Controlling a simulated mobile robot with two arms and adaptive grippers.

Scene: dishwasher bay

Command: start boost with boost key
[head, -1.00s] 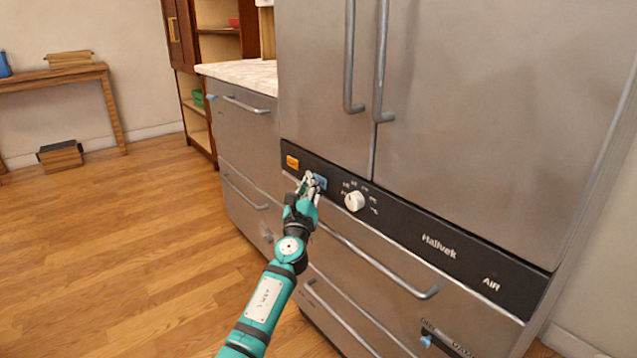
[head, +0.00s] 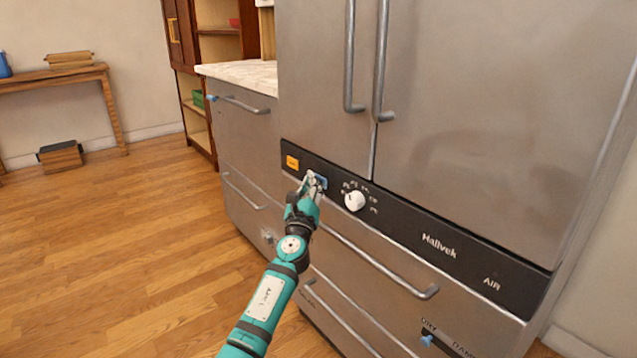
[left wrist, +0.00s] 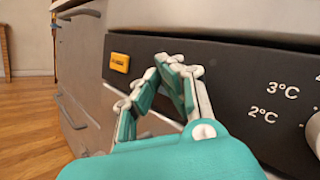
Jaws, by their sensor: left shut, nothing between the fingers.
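A black control panel (head: 400,222) runs across the front of the steel fridge. It carries an orange key (head: 292,162) at its left end, which also shows in the left wrist view (left wrist: 120,62). I cannot read a label saying which key is boost. My left gripper (head: 312,177) is shut and empty, with its fingertips at the panel over the blue key (left wrist: 178,62). I cannot tell whether they touch it. My right gripper is out of view.
A white dial (head: 355,201) with temperature marks sits right of the blue key. Long door handles (head: 382,65) rise above the panel, and a drawer handle (head: 385,272) juts out below. A counter (head: 240,75) stands to the left.

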